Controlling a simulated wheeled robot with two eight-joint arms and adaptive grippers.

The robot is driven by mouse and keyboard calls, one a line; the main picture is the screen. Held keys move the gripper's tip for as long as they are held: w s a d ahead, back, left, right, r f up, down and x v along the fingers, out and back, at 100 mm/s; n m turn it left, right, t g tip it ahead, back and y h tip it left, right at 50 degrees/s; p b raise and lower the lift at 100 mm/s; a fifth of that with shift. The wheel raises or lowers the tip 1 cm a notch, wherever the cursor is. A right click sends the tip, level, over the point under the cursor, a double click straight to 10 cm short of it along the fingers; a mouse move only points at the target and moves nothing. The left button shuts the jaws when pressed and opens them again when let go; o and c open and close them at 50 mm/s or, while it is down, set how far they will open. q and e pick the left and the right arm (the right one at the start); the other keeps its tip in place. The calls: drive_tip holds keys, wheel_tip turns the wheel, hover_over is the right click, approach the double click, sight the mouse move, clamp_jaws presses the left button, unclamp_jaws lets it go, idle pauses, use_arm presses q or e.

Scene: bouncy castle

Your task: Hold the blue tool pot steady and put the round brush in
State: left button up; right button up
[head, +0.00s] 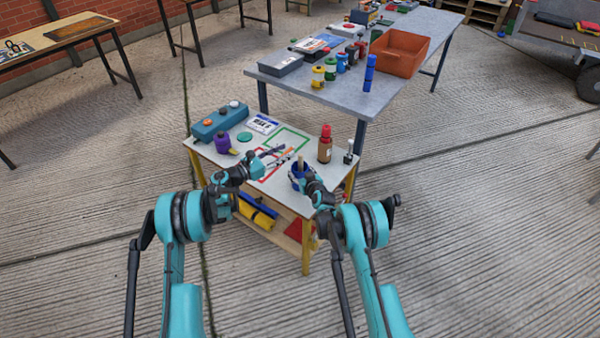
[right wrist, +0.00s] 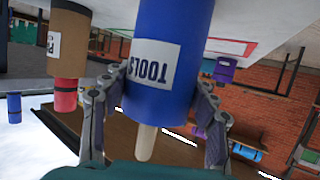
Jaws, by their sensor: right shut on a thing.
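The blue tool pot (head: 297,173) stands at the front right of the small table, with a pale wooden handle (head: 300,161) sticking up out of it. My right gripper (head: 304,180) is shut around the pot. In the right wrist view, which is upside down, its fingers clasp both sides of the blue pot (right wrist: 165,75) with its TOOLS label, and the wooden handle (right wrist: 146,143) comes out of the mouth. Whether it is the round brush is hidden inside. My left gripper (head: 277,157) is just left of the pot, fingers apart, with no held thing clearly visible.
The small table (head: 215,155) also bears a teal box with knobs (head: 219,121), a purple item (head: 223,142), a brown bottle with red cap (head: 325,145) and a small dark bottle (head: 348,152). A grey table (head: 345,92) with an orange bin (head: 399,53) stands behind.

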drive_tip(key=o, duration=1.5)
drive_tip(key=shift+s, duration=0.1)
drive_tip(key=v, duration=1.1)
drive_tip(key=shift+s+d+r, duration=0.2)
drive_tip(key=shift+s, duration=0.15)
